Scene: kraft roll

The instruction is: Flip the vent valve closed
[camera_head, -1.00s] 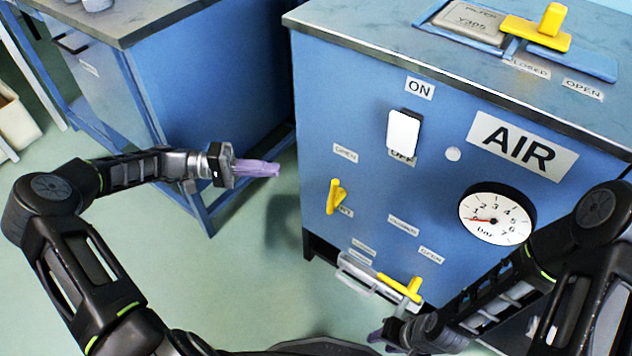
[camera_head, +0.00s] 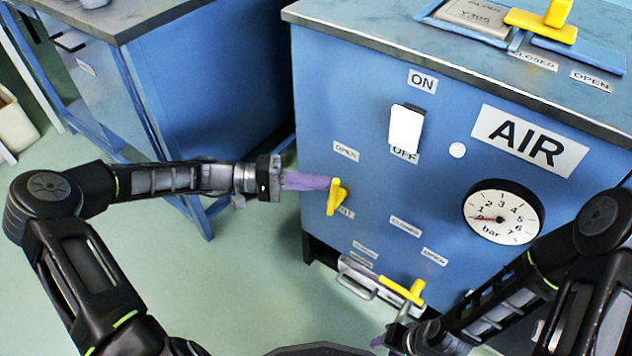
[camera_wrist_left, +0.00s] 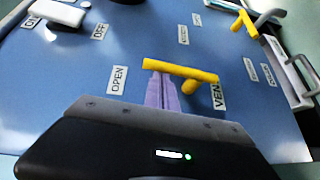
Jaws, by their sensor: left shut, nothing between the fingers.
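The vent valve's yellow lever handle (camera_head: 336,197) is on the blue cabinet's front, standing nearly upright below an OPEN label (camera_head: 346,152). A CLOSED label (camera_head: 405,226) is to its lower right. My left gripper (camera_head: 328,183) is shut and empty, its purple fingertips at the left of the handle's upper end. In the left wrist view the fingertips (camera_wrist_left: 161,78) reach the handle (camera_wrist_left: 182,70) near its OPEN end; contact cannot be told. A VENT label (camera_wrist_left: 218,94) is partly hidden by the handle. My right gripper (camera_head: 379,342) is low, mostly hidden by its own arm.
A white ON/OFF switch (camera_head: 405,129) and a gauge (camera_head: 502,212) are on the front. A yellow slide handle (camera_head: 541,25) is on top. Another blue cabinet (camera_head: 210,85) stands left.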

